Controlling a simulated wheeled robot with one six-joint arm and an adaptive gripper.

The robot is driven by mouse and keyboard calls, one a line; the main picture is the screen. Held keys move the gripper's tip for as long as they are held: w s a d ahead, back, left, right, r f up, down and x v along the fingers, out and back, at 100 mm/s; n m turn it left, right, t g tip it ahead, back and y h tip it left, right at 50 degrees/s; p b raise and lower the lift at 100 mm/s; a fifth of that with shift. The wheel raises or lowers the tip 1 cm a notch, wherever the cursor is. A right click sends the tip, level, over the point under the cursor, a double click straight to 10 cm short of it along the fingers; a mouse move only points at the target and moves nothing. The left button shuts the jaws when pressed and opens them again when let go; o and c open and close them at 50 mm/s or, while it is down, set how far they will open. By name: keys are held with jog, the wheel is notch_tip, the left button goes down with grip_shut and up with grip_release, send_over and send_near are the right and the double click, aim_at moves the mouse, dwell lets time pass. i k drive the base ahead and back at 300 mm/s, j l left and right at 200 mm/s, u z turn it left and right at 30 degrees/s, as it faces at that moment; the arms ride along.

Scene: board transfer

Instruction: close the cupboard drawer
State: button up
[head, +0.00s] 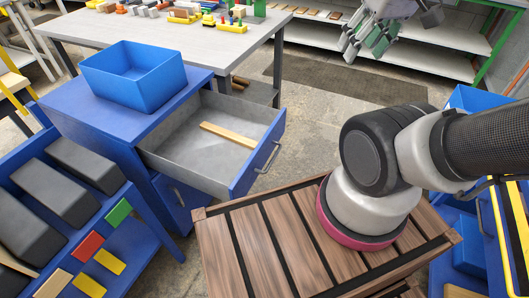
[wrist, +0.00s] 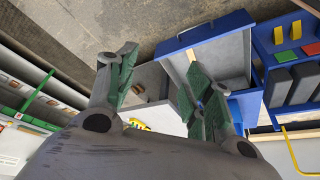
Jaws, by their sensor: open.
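The blue cupboard (head: 190,92) stands at the left in the head view. Its drawer (head: 240,170) is pulled out toward the right, with a grey inside and a metal handle (head: 268,158) on its blue front. A wooden strip (head: 228,134) lies in the drawer. The drawer also shows in the wrist view (wrist: 232,55), behind and right of the fingers. My gripper (head: 367,42) is at the upper right of the head view, apart from the drawer. Its green-padded fingers are open and empty in the wrist view (wrist: 160,72).
A blue bin (head: 133,78) sits on the cupboard top. A grey table (head: 180,36) with several toys and blocks stands behind. A rack with dark bins (head: 60,195) is at the left. Open floor (head: 310,115) lies right of the drawer.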

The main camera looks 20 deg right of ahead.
aim_at(226, 170)
jog(key=j+z, duration=0.1)
jog(key=j, duration=0.3)
jog(key=k+j, duration=0.15)
jog(key=j, duration=0.3)
jog(key=k+j+z, duration=0.2)
jog(key=j, duration=0.3)
jog(key=k, duration=0.05)
